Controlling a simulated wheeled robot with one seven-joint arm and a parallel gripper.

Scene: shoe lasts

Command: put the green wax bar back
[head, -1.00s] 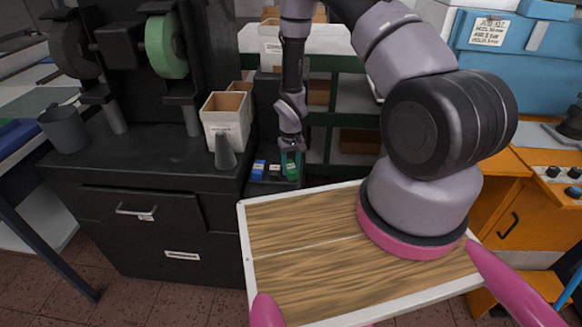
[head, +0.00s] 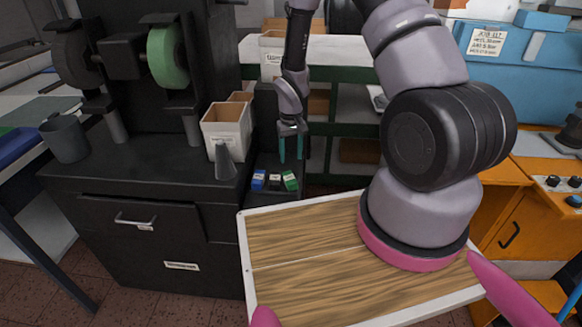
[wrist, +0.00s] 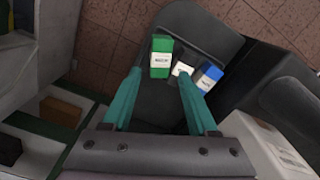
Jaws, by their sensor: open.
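The green wax bar (head: 290,181) stands on a small dark shelf (head: 266,193) at the right end of the black bench. It is the rightmost of three bars in the head view, beside the black-and-white bar (head: 275,181). In the wrist view the green bar (wrist: 161,57), with its white label, is upright beyond the fingertips. My gripper (head: 291,158) is open and empty above the green bar. Its two teal fingers (wrist: 160,76) are apart, with a gap between them and the bar.
A blue bar (head: 258,180) stands at the left of the row. A grey cone (head: 225,162) and a cream bin (head: 226,130) stand on the bench to the left. A green-framed rack (head: 345,128) is behind to the right. My wooden-topped base is in front.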

